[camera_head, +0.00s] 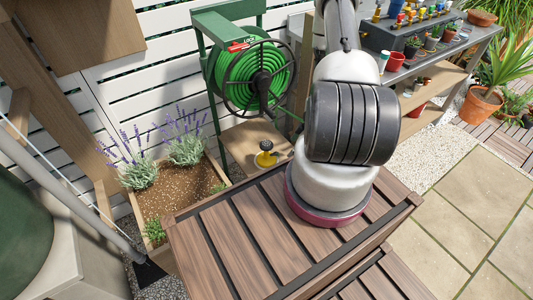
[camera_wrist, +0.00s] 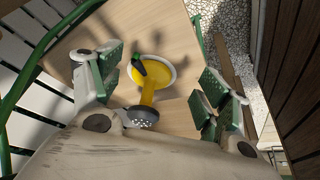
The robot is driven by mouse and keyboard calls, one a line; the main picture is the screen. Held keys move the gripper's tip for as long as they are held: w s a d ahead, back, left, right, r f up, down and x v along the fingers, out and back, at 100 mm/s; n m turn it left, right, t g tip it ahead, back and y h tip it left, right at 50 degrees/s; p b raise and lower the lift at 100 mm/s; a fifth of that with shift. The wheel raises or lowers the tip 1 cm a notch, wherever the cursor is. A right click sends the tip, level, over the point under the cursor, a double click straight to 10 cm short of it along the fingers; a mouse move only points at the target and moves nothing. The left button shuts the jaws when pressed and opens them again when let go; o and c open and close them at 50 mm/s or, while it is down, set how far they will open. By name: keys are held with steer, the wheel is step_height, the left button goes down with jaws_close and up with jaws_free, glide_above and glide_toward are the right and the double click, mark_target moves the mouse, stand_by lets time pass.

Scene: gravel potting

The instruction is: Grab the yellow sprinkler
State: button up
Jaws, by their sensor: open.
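In the head view the yellow sprinkler (camera_head: 265,154) sits on the small wooden stand (camera_head: 238,136) below the hose reel. My gripper (camera_wrist: 160,84) is open, with its green-padded fingers apart on either side of the sprinkler in the wrist view. No contact with the sprinkler shows. In the head view my arm hides the gripper.
A green hose reel (camera_head: 262,75) stands behind the sprinkler. A planter box (camera_head: 180,200) with lavender is to the left. A slatted wooden box (camera_head: 250,235) fills the front. A potting bench (camera_head: 445,50) with pots stands at the back right. Paving at right is clear.

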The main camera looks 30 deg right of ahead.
mark_target(271, 144)
steer(key=w+a, duration=0.3)
steer(key=a, duration=0.1)
steer(key=w+a, duration=0.3)
steer(key=w, duration=0.1)
steer(key=shift+a, duration=0.35)
steer(key=shift+x, duration=1.15)
steer(key=shift+w+a+f, duration=0.15)
steer(key=shift+f, duration=0.2)
steer(key=c, duration=1.3)
steer(key=shift+r, duration=0.1)
